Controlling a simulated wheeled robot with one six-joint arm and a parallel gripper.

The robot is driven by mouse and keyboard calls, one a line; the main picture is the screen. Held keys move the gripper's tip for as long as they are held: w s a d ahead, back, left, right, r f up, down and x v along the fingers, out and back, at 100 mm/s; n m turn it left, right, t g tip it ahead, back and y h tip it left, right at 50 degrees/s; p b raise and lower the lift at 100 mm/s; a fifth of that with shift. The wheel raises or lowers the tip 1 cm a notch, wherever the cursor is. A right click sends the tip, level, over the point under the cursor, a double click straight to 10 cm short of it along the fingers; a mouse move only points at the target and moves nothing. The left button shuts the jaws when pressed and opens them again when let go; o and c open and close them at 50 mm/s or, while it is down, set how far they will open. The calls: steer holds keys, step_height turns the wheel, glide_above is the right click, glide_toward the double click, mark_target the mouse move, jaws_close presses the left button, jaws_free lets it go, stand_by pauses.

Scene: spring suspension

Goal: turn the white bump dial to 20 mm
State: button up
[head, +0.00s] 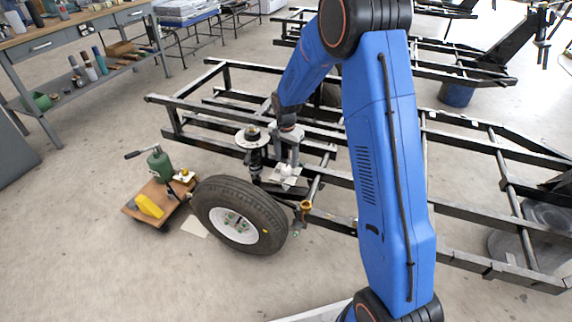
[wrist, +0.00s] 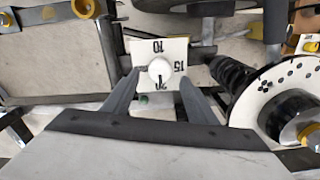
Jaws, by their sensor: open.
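The white bump dial (wrist: 160,70) is a round knob on a white square plate (wrist: 146,48) with black numbers. In the wrist view, 10 is at the top, 15 at the right, and a partly covered 20 at the bottom. A short dark mark shows on the knob's lower part, towards the 20. My gripper (wrist: 159,82) is open, with one finger left and one right of the knob; I cannot tell if either touches it. In the head view, my gripper (head: 286,160) is just above the plate (head: 286,174), and the knob is mostly hidden.
A black coil spring (wrist: 236,75) with a white disc (wrist: 258,98) stands close at the right in the wrist view. In the head view, a wheel (head: 240,215) is in front, a cart with a green jack (head: 160,165) at left, and black frame rails (head: 210,105) surround the dial.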

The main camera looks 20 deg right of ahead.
mark_target(286, 167)
step_height(286, 167, up, 13)
steer(key=shift+r, duration=0.2)
stand_by(0.4)
steer(key=s+d+r+n+t, duration=0.1)
steer(key=s+d+r+n, duration=0.1)
steer(key=s+r, duration=0.65)
steer(key=s+d+r+n+t, duration=0.1)
steer(key=s+d+r+n, duration=0.15)
steer(key=s+r, duration=0.65)
steer(key=s+d+f+n+t, duration=0.1)
steer(key=s+f+n, duration=0.1)
steer(key=s, duration=1.1)
steer(key=s+d+f+n+t, duration=0.1)
steer(key=s+f+n, duration=0.1)
steer(key=s, duration=1.1)
steer(key=shift+d+n+t, duration=0.2)
steer(key=shift+n+t, duration=0.2)
steer(key=shift+n, duration=0.15)
